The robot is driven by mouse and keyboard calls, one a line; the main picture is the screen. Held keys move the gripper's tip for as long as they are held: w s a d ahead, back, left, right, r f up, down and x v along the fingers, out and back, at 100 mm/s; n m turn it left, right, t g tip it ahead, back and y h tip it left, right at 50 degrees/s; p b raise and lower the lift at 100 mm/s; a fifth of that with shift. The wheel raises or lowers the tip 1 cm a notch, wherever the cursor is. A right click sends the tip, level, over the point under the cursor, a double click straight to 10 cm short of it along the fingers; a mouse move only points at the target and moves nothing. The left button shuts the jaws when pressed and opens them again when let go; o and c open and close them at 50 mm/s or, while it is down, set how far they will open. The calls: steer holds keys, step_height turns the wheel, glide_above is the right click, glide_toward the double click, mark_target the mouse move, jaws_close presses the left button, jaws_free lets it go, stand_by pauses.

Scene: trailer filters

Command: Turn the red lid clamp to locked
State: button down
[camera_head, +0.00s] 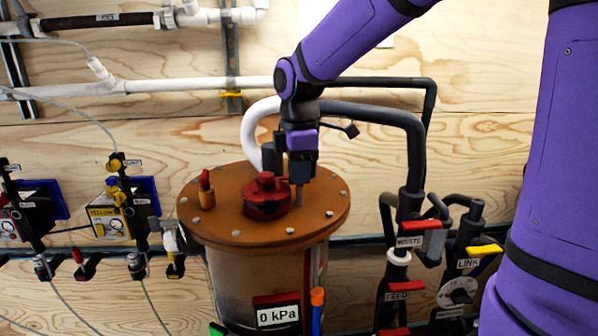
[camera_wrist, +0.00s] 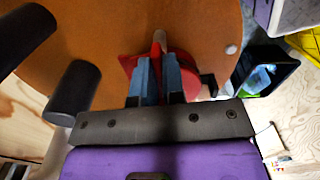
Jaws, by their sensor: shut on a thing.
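The red lid clamp (camera_head: 266,193) is a thick red round piece with a raised block on the brown round lid (camera_head: 235,232) of a tank. My gripper (camera_head: 288,178) points down at its right side. Red parts of the clamp (camera_wrist: 205,86) show on both sides of the fingers. My gripper is shut on the clamp; the fingers partly hide it. I cannot read a locked mark.
A small red-and-yellow fitting (camera_head: 206,190) stands on the lid at the left. A white hose (camera_head: 254,128) and dark pipe (camera_head: 385,118) pass behind my gripper. Valves with red handles, including WASTE (camera_head: 409,241), are at right. A 0 kPa gauge (camera_head: 277,313) is on the tank front.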

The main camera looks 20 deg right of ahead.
steer(key=c, duration=1.2)
jaws_free()
steer(key=shift+r, duration=0.1)
step_height(320, 180, up, 11)
steer(key=shift+f, duration=0.2)
steer(key=s+d+f+m+t, duration=0.1)
steer(key=s+d+f+m, duration=0.1)
steer(key=s+m, duration=0.3)
steer(key=s+d+f+m+t, duration=0.2)
steer(key=s+m, duration=0.3)
steer(key=s, duration=0.4)
steer(key=s+d+f+m+t, duration=0.1)
steer(key=s+d+m+t, duration=0.1)
steer(key=s+m, duration=0.3)
steer(key=shift+s+d+f+m, duration=0.15)
steer(key=shift+s+d+f, duration=0.1)
steer(key=shift+s, duration=0.3)
steer(key=shift+s+d+f+m, duration=0.15)
steer(key=shift+s+d, duration=0.05)
steer(key=shift+s, duration=0.35)
